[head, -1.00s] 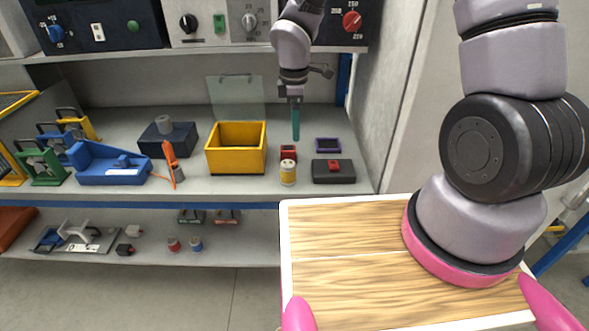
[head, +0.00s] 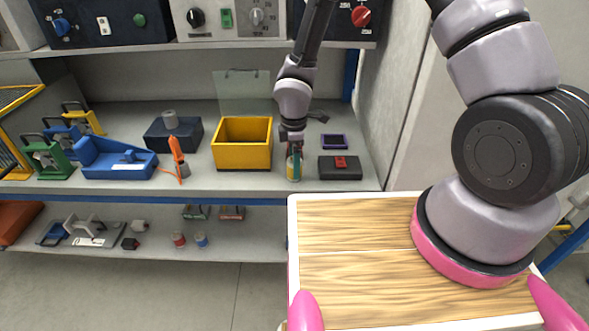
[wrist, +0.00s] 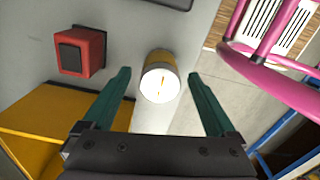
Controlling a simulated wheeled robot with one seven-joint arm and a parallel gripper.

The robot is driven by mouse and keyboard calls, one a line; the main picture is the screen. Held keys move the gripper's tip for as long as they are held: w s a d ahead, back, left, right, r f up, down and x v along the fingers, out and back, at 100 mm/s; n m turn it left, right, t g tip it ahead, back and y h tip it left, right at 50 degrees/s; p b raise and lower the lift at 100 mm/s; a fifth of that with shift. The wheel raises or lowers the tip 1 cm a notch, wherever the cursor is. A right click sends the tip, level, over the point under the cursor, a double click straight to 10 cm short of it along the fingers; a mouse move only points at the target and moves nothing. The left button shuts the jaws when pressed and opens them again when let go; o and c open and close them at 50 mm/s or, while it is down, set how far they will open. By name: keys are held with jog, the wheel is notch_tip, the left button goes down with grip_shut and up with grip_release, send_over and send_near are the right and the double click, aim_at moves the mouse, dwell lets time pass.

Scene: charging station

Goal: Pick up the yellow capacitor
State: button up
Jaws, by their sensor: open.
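The yellow capacitor (wrist: 159,77) is a small cylinder with a white end and a yellow side. In the wrist view it lies between and just beyond the two green fingers of my gripper (wrist: 159,88), with a gap on each side. In the head view my gripper (head: 294,165) points down at the shelf's front, right of the yellow bin. The capacitor (head: 291,172) shows there partly hidden behind a finger. My gripper is open and holds nothing. I cannot tell exactly how far the fingertips are above the shelf.
A red block (wrist: 80,51) stands beside the capacitor. The yellow bin (head: 242,164) is to the left. A dark box with a red part (head: 340,168) and a purple tray (head: 334,142) are to the right. The shelf's front edge (head: 235,192) is close.

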jog(key=shift+f, duration=0.55)
grip_shut()
jog(key=shift+r, duration=0.15)
